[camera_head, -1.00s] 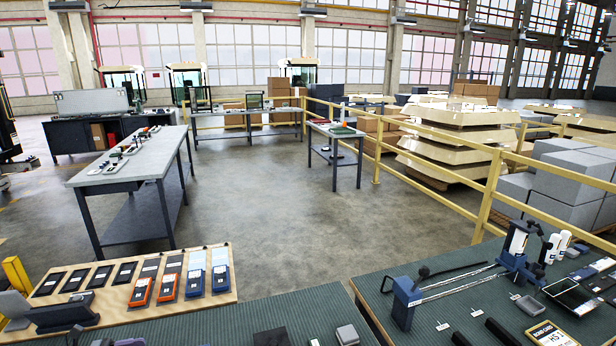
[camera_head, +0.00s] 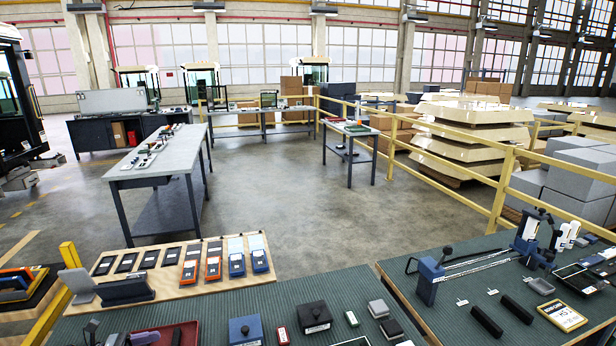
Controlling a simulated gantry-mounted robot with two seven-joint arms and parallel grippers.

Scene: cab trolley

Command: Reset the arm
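Neither of my arms shows in the head view, and no gripper is visible. A near workbench with a green ribbed top (camera_head: 290,290) runs along the bottom of the picture. A wooden board (camera_head: 180,278) on it holds several dark, orange and blue handheld devices in a row. A second green-topped bench (camera_head: 460,275) at the right carries a blue clamp-like fixture (camera_head: 428,278) with metal rods.
Small boxes, including a blue box (camera_head: 245,330) and a black box (camera_head: 314,316), sit at the near edge. A yellow railing (camera_head: 505,180) runs along the right. A grey table (camera_head: 155,160) stands mid-left. The concrete floor (camera_head: 290,190) between is open.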

